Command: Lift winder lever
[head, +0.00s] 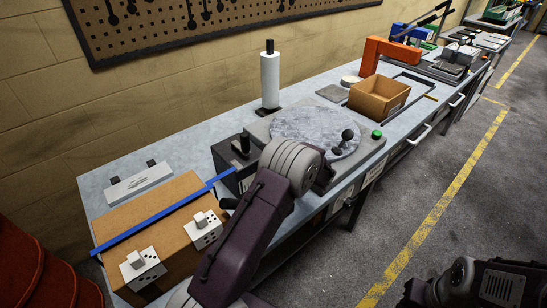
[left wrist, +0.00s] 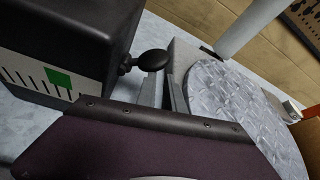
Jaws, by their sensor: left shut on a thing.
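The winder lever shows in the left wrist view as a black round knob (left wrist: 153,60) on a short dark stem at the side of a dark box (left wrist: 85,40). The box's pale face bears a scale and a green mark. My left gripper (left wrist: 163,90) has its grey fingers right at the knob, shut on the lever; the exact contact is partly hidden by my wrist. In the head view my left arm covers this spot, and the dark box (head: 228,158) shows just left of it. My right arm is at the bottom right of the head view, its gripper out of sight.
A round patterned plate (head: 300,125) lies beside the box, with dark knobs (head: 347,135) and a green button (head: 377,134) nearby. A white roll (head: 270,80) stands behind. A cardboard box (head: 378,98) and an orange frame (head: 385,50) are farther along the bench.

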